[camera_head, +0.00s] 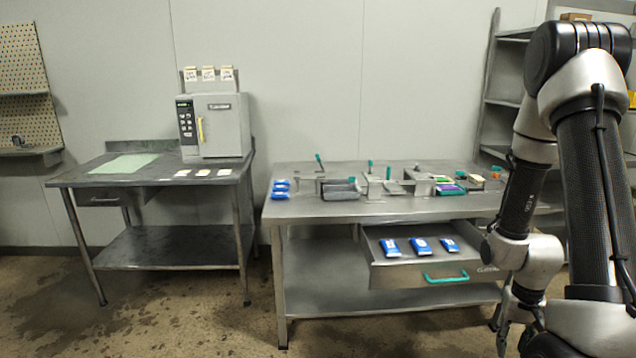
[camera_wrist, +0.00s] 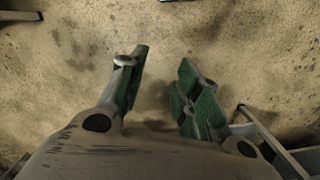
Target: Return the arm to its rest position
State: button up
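My arm is folded at the right of the head view, with its wrist low beside the right-hand table. My gripper (camera_head: 503,335) hangs low at the bottom right of the head view, partly cut off and hidden by my own links. In the wrist view my gripper (camera_wrist: 160,85) shows two green-padded fingers spread apart. Only the stained floor (camera_wrist: 200,25) lies between and beyond them, so it is open and empty.
An open drawer (camera_head: 390,275) with blue packets juts from the right-hand table (camera_head: 330,208), close to my wrist. An autoclave (camera_head: 222,125) stands on the left-hand table (camera_head: 95,180). A shelf rack (camera_head: 490,95) stands behind my arm. Floor between the tables is clear.

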jog(key=s+a+r+n+t, duration=0.1)
jog(key=s+a+r+t, duration=0.1)
jog(key=r, duration=0.9)
jog(key=s+a+r+n+t, duration=0.1)
jog(key=s+a+r, duration=0.3)
jog(key=r, duration=0.8)
jog(key=s+a+r+n+t, duration=0.2)
jog(key=s+a+r, duration=0.1)
jog(key=r, duration=0.8)
jog(key=shift+a+r+n+t, duration=0.3)
jog(key=shift+a+r+n, duration=0.1)
jog(key=shift+a, duration=0.45)
